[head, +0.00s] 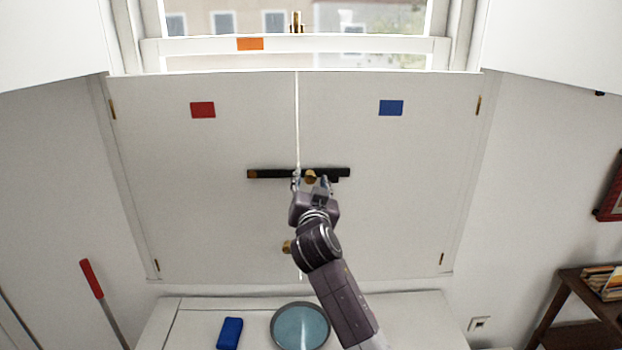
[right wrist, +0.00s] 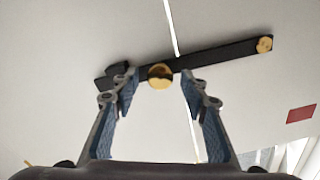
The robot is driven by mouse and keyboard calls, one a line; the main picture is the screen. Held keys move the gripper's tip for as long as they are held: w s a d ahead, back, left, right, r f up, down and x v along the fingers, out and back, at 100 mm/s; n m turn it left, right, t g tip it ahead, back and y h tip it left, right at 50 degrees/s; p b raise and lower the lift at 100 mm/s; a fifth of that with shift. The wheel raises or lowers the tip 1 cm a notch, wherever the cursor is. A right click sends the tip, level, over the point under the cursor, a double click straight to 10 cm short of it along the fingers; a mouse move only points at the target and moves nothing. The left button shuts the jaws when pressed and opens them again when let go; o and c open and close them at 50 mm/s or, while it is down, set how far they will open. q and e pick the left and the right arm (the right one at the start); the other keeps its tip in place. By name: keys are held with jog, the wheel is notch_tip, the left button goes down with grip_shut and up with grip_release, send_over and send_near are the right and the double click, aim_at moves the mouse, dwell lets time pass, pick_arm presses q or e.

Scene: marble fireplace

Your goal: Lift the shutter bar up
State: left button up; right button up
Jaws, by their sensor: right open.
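The shutter bar (head: 270,174) is a dark bar lying level across the seam of two closed white shutters. A round brass knob (head: 311,177) sits on it right of the seam. In the right wrist view the bar (right wrist: 215,55) shows tilted, with the brass knob (right wrist: 160,76) between the fingers and a brass pivot (right wrist: 264,44) at its far end. My right gripper (head: 312,184) is open just below the bar, its fingers (right wrist: 157,92) either side of the knob and not closed on it. My left gripper is not in view.
The left shutter has a red patch (head: 203,110), the right a blue patch (head: 391,108). A lower brass knob (head: 287,246) is partly beside my arm. Below, a white surface (head: 190,318) holds a blue block (head: 230,333) and a round dish (head: 300,327). A red-handled stick (head: 92,279) stands left.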

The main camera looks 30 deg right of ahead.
grip_shut()
dwell(0.3)
